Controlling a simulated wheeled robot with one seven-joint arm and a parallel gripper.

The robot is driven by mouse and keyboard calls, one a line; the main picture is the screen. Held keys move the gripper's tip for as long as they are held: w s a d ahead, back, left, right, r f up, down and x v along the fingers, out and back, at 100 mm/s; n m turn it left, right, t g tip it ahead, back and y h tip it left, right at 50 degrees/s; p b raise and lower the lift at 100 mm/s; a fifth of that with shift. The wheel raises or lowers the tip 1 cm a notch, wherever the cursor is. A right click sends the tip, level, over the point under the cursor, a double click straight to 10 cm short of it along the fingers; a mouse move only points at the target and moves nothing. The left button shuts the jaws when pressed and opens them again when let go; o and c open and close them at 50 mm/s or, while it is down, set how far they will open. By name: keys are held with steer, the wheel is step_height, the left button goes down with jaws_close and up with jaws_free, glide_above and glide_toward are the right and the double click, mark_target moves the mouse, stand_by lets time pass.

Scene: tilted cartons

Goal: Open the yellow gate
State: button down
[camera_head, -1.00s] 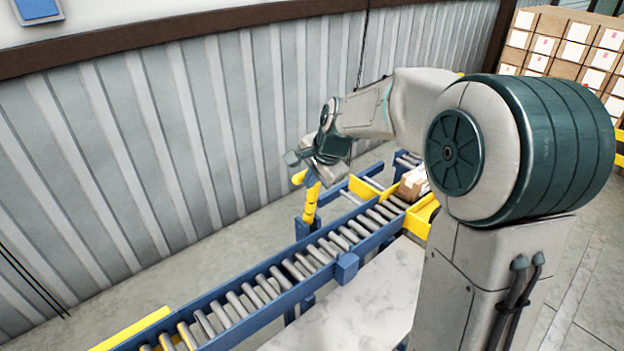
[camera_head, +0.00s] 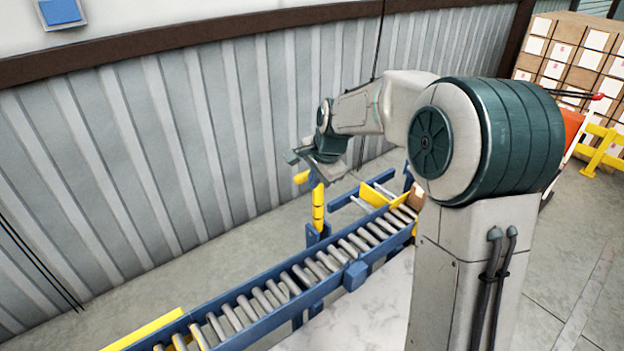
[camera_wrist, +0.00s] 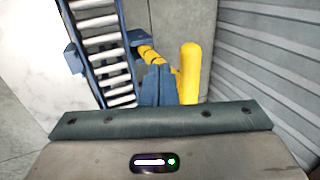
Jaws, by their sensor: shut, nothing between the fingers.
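A yellow post (camera_head: 318,205) with a short yellow bar (camera_head: 301,177) at its top stands at the conveyor's far side. A yellow plate (camera_head: 374,195) sits at the conveyor farther along; I cannot tell which yellow part is the gate. My gripper (camera_head: 303,157) is just above the post top in the head view. In the wrist view, the shut, empty gripper (camera_wrist: 160,70) points down. The yellow bar (camera_wrist: 190,72) is right of its fingers, and the banded yellow post (camera_wrist: 148,54) shows beyond them. Contact cannot be told.
The roller conveyor (camera_head: 262,300) with blue rails runs diagonally below my arm. A carton (camera_head: 418,196) is partly hidden behind my arm. A ribbed metal wall (camera_head: 150,150) stands close behind. Stacked cartons (camera_head: 570,50) and a yellow barrier (camera_head: 600,150) are at the right.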

steer(key=s+d+f+b+v, duration=0.1)
steer(key=s+b+v, duration=0.1)
steer(key=v, duration=0.9)
steer(key=s+d+f+n, duration=0.2)
steer(key=s+f+n, duration=0.1)
steer(key=s, duration=0.5)
steer(key=s+d+f+n+h, duration=0.1)
steer(key=s+n, duration=0.3)
steer(key=s, duration=0.5)
steer(key=s+d+f+n+h, duration=0.1)
steer(key=s+d+f+n, duration=0.2)
steer(key=s, duration=0.5)
steer(key=shift+s+d+f+n, duration=0.15)
steer(key=shift+s+f+n, duration=0.2)
steer(key=shift+f+n, duration=0.4)
steer(key=shift+s+f, duration=0.1)
steer(key=shift+s, duration=0.05)
